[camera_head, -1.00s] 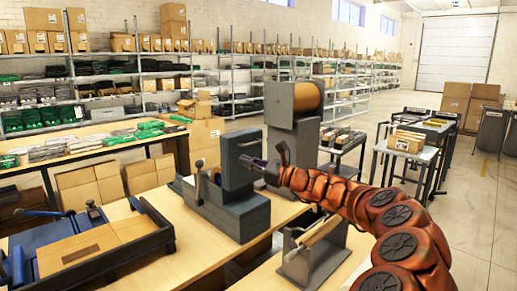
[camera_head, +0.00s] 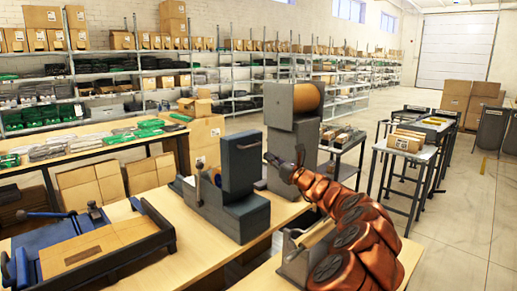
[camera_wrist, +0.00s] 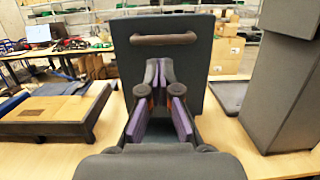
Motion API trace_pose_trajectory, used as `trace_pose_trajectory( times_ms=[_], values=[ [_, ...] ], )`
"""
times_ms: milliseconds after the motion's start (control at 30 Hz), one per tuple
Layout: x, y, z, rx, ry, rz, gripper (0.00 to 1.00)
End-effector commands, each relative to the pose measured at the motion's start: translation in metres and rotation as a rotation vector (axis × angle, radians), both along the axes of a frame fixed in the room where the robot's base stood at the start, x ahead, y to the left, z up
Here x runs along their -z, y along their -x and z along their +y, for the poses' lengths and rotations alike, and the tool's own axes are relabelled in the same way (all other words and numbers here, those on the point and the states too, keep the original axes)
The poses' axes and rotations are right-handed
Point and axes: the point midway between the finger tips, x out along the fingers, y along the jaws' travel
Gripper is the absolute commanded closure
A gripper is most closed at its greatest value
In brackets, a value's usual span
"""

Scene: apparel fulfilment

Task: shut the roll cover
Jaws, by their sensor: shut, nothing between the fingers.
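The roll cover (camera_head: 240,165) is a dark grey upright panel on a grey machine (camera_head: 243,218) on the wooden table. It stands raised, with the front part of the machine exposed to its left. In the wrist view the cover (camera_wrist: 194,85) fills the middle, with a brown bar handle (camera_wrist: 165,39) near its top edge. My gripper (camera_head: 268,158) is just right of the cover in the head view. In the wrist view my gripper (camera_wrist: 160,66) has its fingertips together, empty, in front of the panel and below the handle. Whether they touch it, I cannot tell.
A taller grey machine with a tan roll (camera_head: 308,97) stands just behind and right. A blue-and-black tray-like station (camera_head: 90,245) is on the table at left. A smaller grey stand (camera_head: 297,262) is partly behind my arm. Floor is open at right.

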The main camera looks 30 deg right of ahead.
Motion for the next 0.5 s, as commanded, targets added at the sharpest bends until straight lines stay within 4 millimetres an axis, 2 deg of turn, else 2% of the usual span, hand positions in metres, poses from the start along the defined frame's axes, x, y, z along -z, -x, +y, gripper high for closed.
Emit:
trace_pose_trajectory(
  times_ms=[200,500],
  values=[
    [-0.005,-0.024,0.007,-0.003,0.002,0.003,1.00],
    [-0.012,-0.050,0.012,-0.002,0.004,0.001,1.00]
  ],
)
